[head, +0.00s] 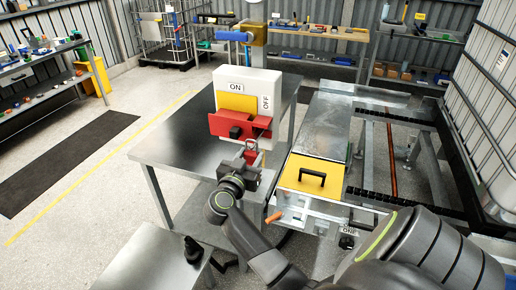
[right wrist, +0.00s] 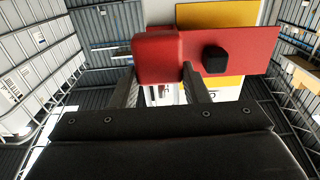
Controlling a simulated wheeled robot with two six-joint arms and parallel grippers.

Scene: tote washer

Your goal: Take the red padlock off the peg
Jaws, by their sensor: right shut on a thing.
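The red padlock (right wrist: 157,58) shows in the right wrist view as a rounded red block between my fingers. My right gripper (head: 250,158) is shut on it, just in front of the white switch box (head: 262,90) in the head view. The padlock sits beside a red bar (right wrist: 250,48) with a black square knob (right wrist: 215,59). The same bar (head: 219,125) crosses the front of the box below a yellow panel (head: 237,102). The peg is hidden, and I cannot tell whether the padlock is still around it. My left gripper is not in view.
The box stands on a steel table (head: 172,150). To its right is a yellow lid (head: 305,176) with a black handle, beside a roller conveyor. A lower table (head: 145,262) is at the front left. Stocked shelves line the back and left; the floor between is open.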

